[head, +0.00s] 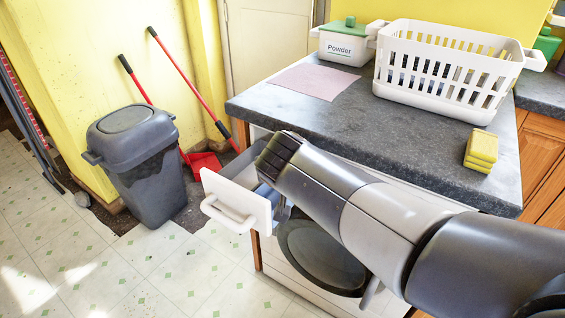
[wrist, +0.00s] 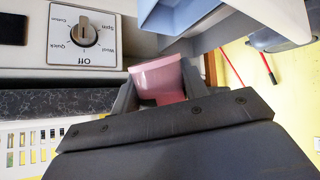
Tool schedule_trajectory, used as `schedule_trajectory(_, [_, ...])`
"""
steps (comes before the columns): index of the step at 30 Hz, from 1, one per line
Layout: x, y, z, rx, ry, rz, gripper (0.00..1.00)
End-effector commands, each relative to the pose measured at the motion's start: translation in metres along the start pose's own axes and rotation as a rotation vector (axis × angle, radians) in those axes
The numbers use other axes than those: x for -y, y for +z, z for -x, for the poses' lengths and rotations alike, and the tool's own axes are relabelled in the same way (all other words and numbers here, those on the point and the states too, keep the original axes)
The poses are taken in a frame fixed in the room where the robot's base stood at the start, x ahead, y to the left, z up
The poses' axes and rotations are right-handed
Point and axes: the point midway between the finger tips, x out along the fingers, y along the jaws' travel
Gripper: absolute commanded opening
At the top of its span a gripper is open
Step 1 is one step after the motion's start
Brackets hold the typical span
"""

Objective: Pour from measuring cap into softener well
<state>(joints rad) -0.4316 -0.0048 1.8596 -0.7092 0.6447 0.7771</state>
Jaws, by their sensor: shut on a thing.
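The pink measuring cap (wrist: 160,78) is held between the two fingers of my gripper (wrist: 158,92) in the wrist view. Its wider end points to the top of that view, on the side of the open drawer; I cannot see its inside or any liquid. The white-fronted detergent drawer (head: 238,196) of the washing machine is pulled open in the head view. Its blue-grey body (wrist: 185,14) shows close beyond the cap in the wrist view. The softener well cannot be made out. In the head view my arm hides the gripper and the cap.
The washer's dial (wrist: 84,30) is beside the cap. On the counter (head: 300,120) stand a white basket (head: 450,72), a powder box (head: 343,47), yellow sponges (head: 481,148) and a pink cloth (head: 313,82). A grey bin (head: 137,165) stands left of the drawer.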

Motion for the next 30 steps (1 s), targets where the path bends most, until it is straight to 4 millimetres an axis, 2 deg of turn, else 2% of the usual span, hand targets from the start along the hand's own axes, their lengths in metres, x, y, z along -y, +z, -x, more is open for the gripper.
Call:
schedule_trajectory(11, [0.006, 0.029, -0.026, 0.0, -0.001, 0.001, 0.18])
schedule_trajectory(13, [0.005, 0.02, -0.019, 0.016, 0.002, 0.007, 0.18])
schedule_trajectory(30, [0.003, 0.018, -0.014, 0.142, 0.019, 0.057, 0.18])
